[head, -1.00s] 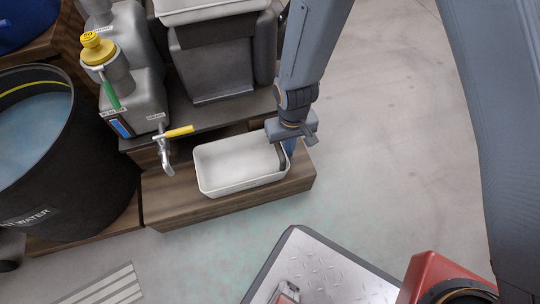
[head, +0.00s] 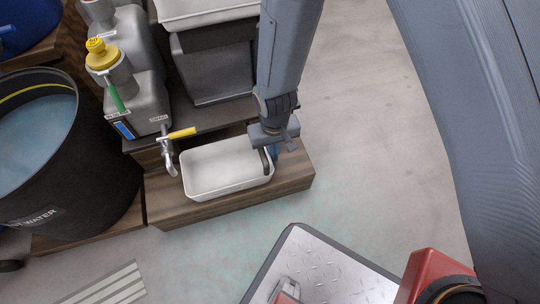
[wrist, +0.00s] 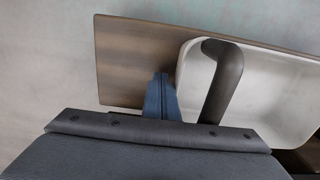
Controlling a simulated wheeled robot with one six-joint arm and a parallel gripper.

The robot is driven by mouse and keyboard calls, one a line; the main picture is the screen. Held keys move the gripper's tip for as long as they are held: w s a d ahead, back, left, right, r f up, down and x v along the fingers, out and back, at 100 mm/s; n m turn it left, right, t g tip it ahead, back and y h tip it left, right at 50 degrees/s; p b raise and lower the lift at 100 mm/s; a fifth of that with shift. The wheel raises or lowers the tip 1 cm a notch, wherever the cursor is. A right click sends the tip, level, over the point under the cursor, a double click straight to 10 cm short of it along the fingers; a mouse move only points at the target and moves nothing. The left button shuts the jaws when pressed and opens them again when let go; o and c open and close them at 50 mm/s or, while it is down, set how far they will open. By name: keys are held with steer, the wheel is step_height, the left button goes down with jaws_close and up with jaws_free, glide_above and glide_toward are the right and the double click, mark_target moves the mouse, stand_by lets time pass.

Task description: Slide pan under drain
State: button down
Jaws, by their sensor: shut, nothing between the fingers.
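The white pan (head: 226,170) sits on the low wooden step, its left end close beneath the metal drain spout (head: 169,165) with the yellow lever. My gripper (head: 271,158) is shut with nothing in it, at the pan's right end. I cannot tell whether the finger touches the wall. The pan's far right corner is partly hidden by my gripper.
The drain belongs to a grey tank (head: 140,95) on the upper shelf. A black bucket of water (head: 75,150) stands at the left. The wooden step (head: 295,175) is bare right of the pan. Open floor (head: 350,150) lies to the right.

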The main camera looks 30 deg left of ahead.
mark_target(250, 167)
steer(key=shift+s+a+p, duration=0.75)
steer(key=shift+s+a, duration=0.5)
steer(key=shift+s, duration=0.2)
steer(key=shift+s+a+p, duration=0.7)
steer(key=shift+s+a, duration=0.5)
steer(key=shift+s, duration=0.25)
steer(key=shift+w+d+r+p, duration=0.3)
steer(key=shift+w+r+p, duration=0.1)
steer(key=shift+r+p, duration=1.05)
steer(key=shift+w+d+r+p, duration=0.35)
steer(key=shift+r+p, duration=1)
steer(key=shift+r, duration=0.2)
steer(key=shift+w+d+r+p, duration=0.3)
steer(key=shift+w+r+p, duration=0.1)
steer(key=shift+r+p, duration=1.05)
steer(key=shift+r, duration=0.1)
